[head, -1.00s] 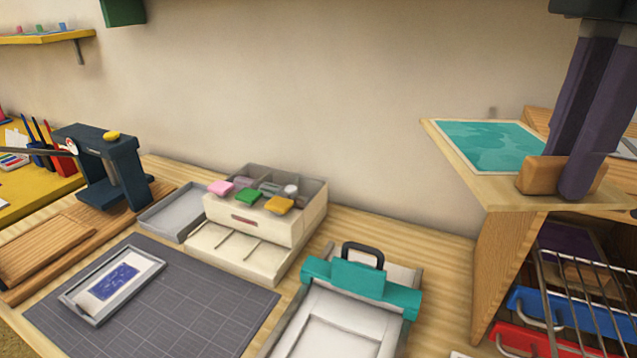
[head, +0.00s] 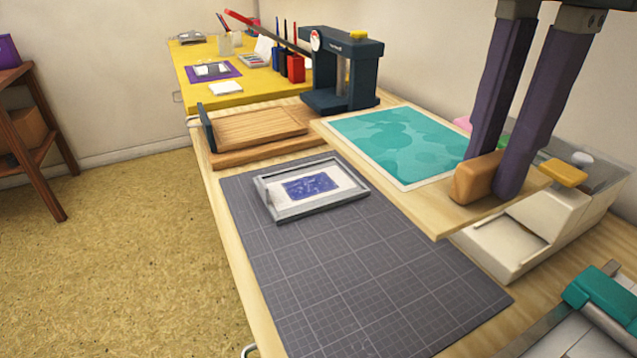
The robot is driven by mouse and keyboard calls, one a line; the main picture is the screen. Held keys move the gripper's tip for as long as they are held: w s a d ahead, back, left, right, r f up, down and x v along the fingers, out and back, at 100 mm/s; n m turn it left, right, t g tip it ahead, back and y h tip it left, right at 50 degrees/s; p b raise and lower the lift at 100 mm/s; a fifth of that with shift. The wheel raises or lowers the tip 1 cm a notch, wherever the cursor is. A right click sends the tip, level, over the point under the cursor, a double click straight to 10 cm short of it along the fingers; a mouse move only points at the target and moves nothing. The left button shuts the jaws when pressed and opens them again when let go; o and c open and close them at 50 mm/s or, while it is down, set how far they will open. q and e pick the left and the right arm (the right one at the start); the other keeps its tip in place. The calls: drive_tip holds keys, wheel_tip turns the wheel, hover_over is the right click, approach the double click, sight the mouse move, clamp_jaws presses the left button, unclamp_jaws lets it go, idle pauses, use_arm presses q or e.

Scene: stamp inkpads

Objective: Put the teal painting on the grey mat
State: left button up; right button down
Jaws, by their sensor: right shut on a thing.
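The teal painting (head: 395,142) lies flat on a wooden board (head: 440,215) with an orange-brown wooden grip block (head: 477,178) at its near right end. My right gripper (head: 496,182) has its two dark purple fingers on either side of that block and is shut on it. The board appears held above the table, overlapping the back right part of the grey mat (head: 330,280) in the head view. A grey tray frame (head: 285,212) with a small blue picture (head: 311,186) lies on the mat's far part. My left gripper is not in view.
A dark press (head: 338,75) and a wooden board (head: 262,130) stand beyond the mat. A cream organizer (head: 510,235) is at right, partly hidden by the held board. A teal clamp device (head: 605,300) is at lower right. The mat's near part is clear.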

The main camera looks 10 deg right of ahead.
drive_tip(key=b, duration=0.4)
approach(423, 341)
wheel_tip(423, 341, down, 6)
drive_tip(key=shift+r+b, duration=0.1)
drive_tip(key=shift+b, duration=0.75)
drive_tip(key=c, duration=1.3)
unclamp_jaws()
drive_tip(key=o, duration=0.5)
drive_tip(key=shift+c, duration=0.2)
wheel_tip(423, 341, up, 12)
drive_tip(key=p, duration=0.4)
